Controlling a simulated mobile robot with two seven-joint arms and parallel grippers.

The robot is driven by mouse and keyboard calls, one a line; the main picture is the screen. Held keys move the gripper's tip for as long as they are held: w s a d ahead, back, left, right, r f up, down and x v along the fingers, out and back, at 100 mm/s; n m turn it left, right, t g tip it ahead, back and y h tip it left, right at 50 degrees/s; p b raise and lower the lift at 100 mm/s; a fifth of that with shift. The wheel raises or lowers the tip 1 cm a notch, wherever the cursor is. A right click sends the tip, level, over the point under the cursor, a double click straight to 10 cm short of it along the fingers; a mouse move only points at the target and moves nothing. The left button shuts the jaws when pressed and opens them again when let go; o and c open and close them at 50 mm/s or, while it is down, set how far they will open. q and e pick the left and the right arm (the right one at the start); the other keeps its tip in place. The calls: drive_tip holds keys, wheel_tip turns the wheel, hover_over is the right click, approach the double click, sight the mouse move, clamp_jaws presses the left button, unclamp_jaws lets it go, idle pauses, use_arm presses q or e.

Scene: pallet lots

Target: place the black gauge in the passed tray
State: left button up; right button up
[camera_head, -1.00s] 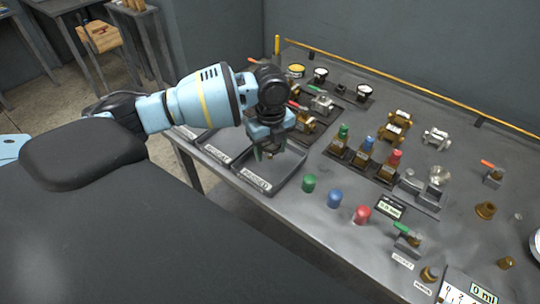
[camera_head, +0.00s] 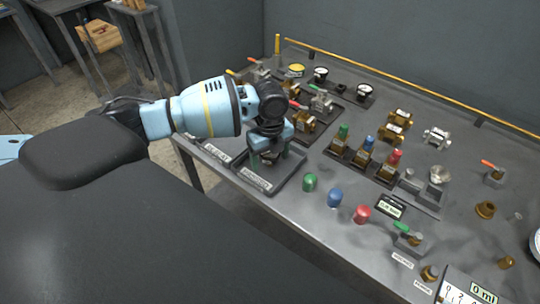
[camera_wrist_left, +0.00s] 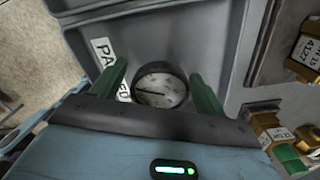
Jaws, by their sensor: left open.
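The black gauge (camera_wrist_left: 160,86) shows in the left wrist view, with a round dark rim and a pale dial facing up. It is between the two green fingers of my left gripper (camera_wrist_left: 160,88), with a gap at each side. My left gripper (camera_head: 269,158) is open, low over the passed tray (camera_head: 287,183) in the head view. The gauge appears to be inside this grey tray, whose white label is partly covered by a finger in the wrist view. My right gripper is not in view.
More trays (camera_head: 214,153) lie to the left of the passed tray. Green (camera_head: 310,182), blue (camera_head: 334,196) and red (camera_head: 361,214) caps stand to its right. Labelled brass valves (camera_head: 364,158) stand in a holder behind them.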

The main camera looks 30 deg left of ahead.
use_arm(q)
drive_tip(key=shift+r, duration=0.1)
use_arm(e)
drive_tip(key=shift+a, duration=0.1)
use_arm(q)
drive_tip(key=shift+r, duration=0.35)
wheel_tip(320, 180, up, 11)
drive_tip(key=shift+r+p, duration=0.2)
drive_tip(key=shift+p, duration=0.15)
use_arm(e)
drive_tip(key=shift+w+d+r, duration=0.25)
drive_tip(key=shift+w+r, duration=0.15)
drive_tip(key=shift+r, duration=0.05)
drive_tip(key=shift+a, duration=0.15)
